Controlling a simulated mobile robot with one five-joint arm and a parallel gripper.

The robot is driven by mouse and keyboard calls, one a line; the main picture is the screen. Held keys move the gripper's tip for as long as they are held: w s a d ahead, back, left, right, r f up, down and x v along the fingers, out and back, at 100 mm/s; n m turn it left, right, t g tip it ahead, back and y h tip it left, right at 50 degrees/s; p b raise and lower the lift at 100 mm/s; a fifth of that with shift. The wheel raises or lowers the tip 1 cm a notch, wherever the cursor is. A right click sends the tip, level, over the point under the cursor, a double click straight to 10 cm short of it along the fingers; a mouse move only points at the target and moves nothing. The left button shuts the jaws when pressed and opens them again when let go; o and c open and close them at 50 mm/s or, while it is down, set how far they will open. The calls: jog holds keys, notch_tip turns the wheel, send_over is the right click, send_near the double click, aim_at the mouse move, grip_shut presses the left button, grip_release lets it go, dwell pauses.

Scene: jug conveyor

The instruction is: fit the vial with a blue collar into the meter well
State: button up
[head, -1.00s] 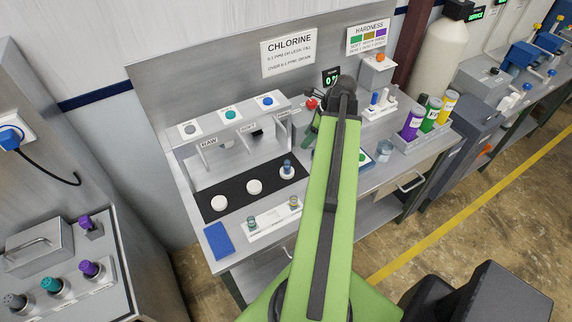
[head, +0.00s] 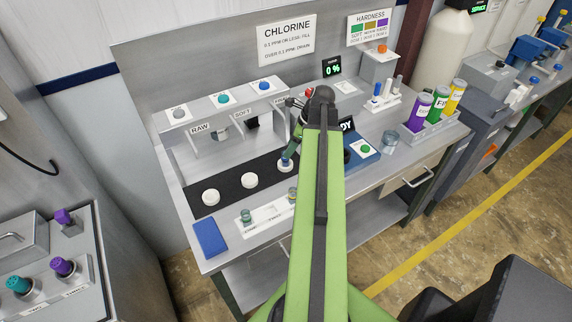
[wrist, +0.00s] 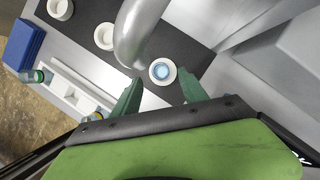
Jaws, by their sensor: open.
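The vial with a blue collar (head: 286,161) stands on the third white disc along the black mat, partly covered by my gripper (head: 291,148) in the head view. In the wrist view the vial (wrist: 162,71) shows from above as a blue circle within a white disc. My gripper (wrist: 160,79) is open there, its green fingers to the left and right of the vial, with no clear contact. The meter (head: 361,151) is a blue box with a lit display and green button, right of my arm.
A metal spout (wrist: 140,30) hangs close beside the vial. Two empty white discs (head: 249,180) lie to the left. A white rack (head: 268,217) holds vials with green and yellow collars. A blue pad (head: 209,237) lies at the front left. A glass beaker (head: 389,141) stands right of the meter.

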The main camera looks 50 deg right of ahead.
jog(key=b+x, duration=0.2)
jog(key=x, duration=0.1)
jog(key=shift+w+f, duration=0.25)
jog(key=shift+f, duration=0.1)
jog(key=shift+r, duration=0.15)
jog(key=shift+c, duration=0.2)
grip_shut()
